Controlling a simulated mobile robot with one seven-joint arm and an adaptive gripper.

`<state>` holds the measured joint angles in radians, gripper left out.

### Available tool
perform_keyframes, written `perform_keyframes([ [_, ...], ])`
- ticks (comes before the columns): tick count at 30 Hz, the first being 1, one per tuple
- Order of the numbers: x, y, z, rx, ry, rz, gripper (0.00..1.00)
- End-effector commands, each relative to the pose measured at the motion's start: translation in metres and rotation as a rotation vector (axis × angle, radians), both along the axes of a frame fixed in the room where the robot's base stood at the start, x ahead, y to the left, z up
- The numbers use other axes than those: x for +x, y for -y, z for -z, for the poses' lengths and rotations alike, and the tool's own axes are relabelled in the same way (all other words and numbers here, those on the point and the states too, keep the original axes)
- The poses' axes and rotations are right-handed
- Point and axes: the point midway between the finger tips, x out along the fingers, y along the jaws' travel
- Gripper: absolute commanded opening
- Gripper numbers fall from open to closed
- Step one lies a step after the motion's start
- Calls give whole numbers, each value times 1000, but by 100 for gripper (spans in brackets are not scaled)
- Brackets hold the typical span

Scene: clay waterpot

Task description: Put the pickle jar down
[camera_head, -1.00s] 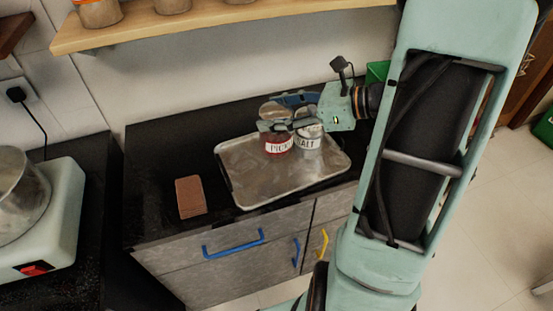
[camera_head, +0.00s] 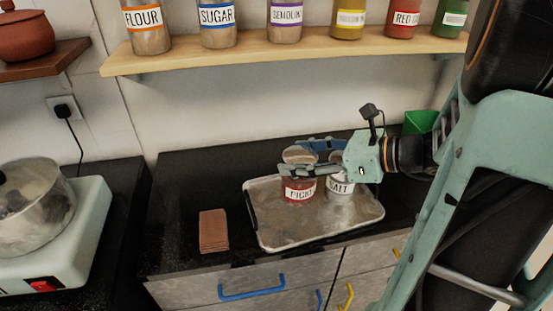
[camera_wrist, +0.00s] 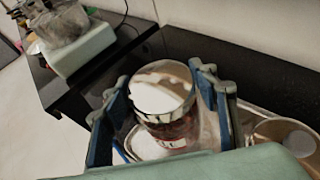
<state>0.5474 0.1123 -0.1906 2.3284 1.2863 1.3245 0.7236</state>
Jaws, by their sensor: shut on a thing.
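The pickle jar (camera_head: 300,191) has dark red contents and a white label. My gripper (camera_head: 290,160) comes in from the right and is shut on the jar's upper part, just below the pale lid. In the wrist view the jar (camera_wrist: 163,103) stands between the two blue-lined fingers. It is upright over the metal tray (camera_head: 270,229), toward its back left. I cannot tell whether its base touches the tray. The salt jar (camera_head: 341,187) stands on the tray just right of it, partly hidden by my gripper.
A brown block (camera_head: 213,231) lies on the black counter left of the tray. A shelf (camera_head: 200,62) with labelled jars runs above. A pale cooker with a pot (camera_head: 35,208) stands at left, and a green container (camera_head: 419,121) behind my arm. The tray's front is clear.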

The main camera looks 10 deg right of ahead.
Motion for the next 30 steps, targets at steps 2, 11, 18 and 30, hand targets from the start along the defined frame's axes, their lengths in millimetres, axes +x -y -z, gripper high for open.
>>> perform_keyframes([
  [2, 9, -7, 18, 4, -3, 0, 0],
  [11, 27, -17, 39, 1, 1, 1, 0],
  [18, 33, -21, 66, 3, -3, 1, 0],
  [30, 33, -21, 79, 0, 1, 2, 0],
])
